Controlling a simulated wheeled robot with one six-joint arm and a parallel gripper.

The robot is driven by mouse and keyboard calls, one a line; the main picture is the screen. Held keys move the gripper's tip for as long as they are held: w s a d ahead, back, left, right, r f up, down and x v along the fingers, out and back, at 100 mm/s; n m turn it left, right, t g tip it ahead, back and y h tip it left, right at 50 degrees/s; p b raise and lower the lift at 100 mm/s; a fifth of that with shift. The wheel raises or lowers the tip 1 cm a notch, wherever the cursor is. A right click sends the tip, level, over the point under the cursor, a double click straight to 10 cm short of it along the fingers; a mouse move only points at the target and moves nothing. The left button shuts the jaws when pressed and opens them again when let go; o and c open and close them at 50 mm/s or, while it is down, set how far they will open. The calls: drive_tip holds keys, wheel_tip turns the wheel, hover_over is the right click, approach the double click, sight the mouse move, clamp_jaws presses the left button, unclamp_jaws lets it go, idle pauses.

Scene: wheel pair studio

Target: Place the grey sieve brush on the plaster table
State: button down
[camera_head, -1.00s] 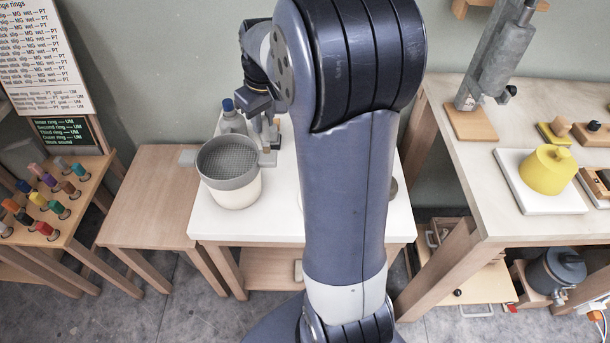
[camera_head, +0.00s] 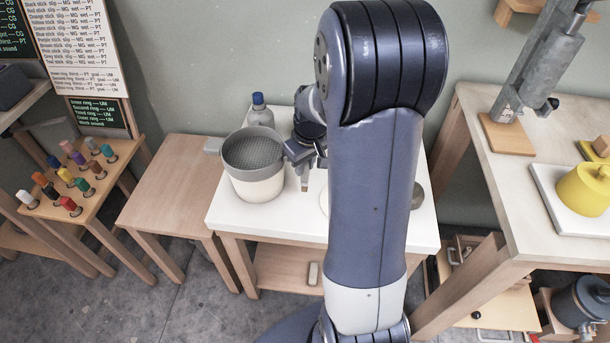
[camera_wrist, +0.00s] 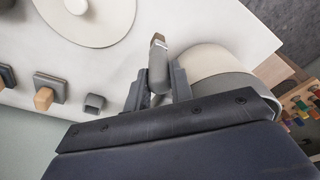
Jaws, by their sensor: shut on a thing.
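My gripper (camera_head: 304,160) is over the white-topped table (camera_head: 285,220), just right of the sieve bucket. It is shut on the grey sieve brush (camera_wrist: 158,68), whose grey handle stands out between the fingers in the wrist view and ends in a brown and pale tip. My gripper also shows in the wrist view (camera_wrist: 160,85). In the head view only the lower part of the brush (camera_head: 305,184) shows below the fingers. I cannot tell whether its tip touches the tabletop. My arm hides the right part of this table in the head view.
A cream bucket with a grey sieve (camera_head: 253,165) stands close left of my gripper. A blue-capped bottle (camera_head: 260,112) is behind it. A pale disc (camera_wrist: 105,18) and small tools (camera_wrist: 50,88) lie on the tabletop. A bare wooden table (camera_head: 170,185) stands at left.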

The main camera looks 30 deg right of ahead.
sight(305, 173)
drive_tip(key=shift+f, duration=2.25)
drive_tip(key=shift+f, duration=0.1)
drive_tip(key=c, duration=1.2)
unclamp_jaws()
drive_tip(key=shift+c, duration=0.2)
drive_tip(key=shift+r, duration=0.6)
wheel_tip(305, 173, up, 11)
drive_tip(key=s, duration=0.1)
drive_tip(key=shift+s+d, duration=0.15)
drive_tip(key=shift+s, duration=0.25)
